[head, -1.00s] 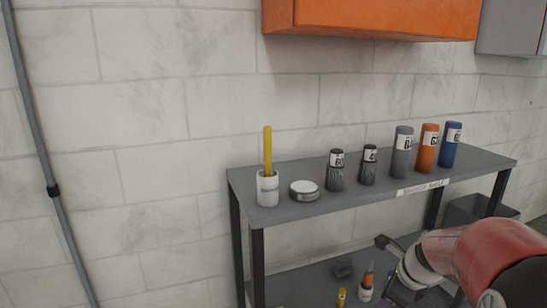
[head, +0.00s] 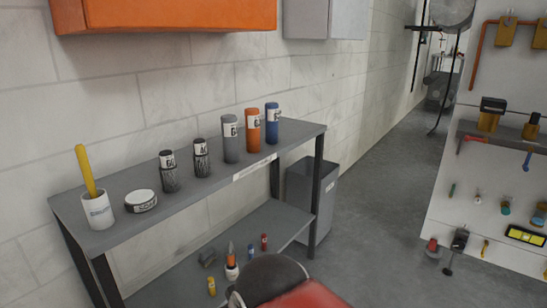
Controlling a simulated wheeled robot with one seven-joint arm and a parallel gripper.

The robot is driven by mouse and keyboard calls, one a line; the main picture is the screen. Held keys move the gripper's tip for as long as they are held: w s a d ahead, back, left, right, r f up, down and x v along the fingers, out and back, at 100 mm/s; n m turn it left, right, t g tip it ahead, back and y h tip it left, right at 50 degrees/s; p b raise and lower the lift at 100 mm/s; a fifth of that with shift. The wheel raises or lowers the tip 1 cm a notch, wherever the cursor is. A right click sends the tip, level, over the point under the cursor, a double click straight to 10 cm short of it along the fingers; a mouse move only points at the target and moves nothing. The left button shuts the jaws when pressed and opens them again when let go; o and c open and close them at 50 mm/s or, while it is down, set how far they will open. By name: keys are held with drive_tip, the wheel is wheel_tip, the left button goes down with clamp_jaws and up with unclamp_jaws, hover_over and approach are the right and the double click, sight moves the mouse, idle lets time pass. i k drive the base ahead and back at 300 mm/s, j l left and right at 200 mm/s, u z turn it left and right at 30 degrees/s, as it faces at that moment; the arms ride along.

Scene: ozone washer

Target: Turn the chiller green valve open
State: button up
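No chiller and no green valve that I can make out show in the head view. A red and black rounded part of my own arm shows at the bottom centre, in front of the shelf. My gripper's fingers are not visible in this frame.
A grey shelf (head: 205,185) with several labelled bottles, a white cup (head: 98,211) and a round tin (head: 141,201) stands along the left wall. A grey bin (head: 318,190) is beside it. Open floor (head: 385,200) lies between the shelf and a white tool board (head: 480,205) at right.

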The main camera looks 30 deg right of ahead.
sight(452, 192)
drive_tip(key=z, duration=2.35)
drive_tip(key=i+j+z, duration=0.1)
drive_tip(key=i+z, duration=0.15)
drive_tip(key=i, duration=0.25)
drive_tip(key=i+j+z, duration=0.25)
drive_tip(key=i, duration=0.3)
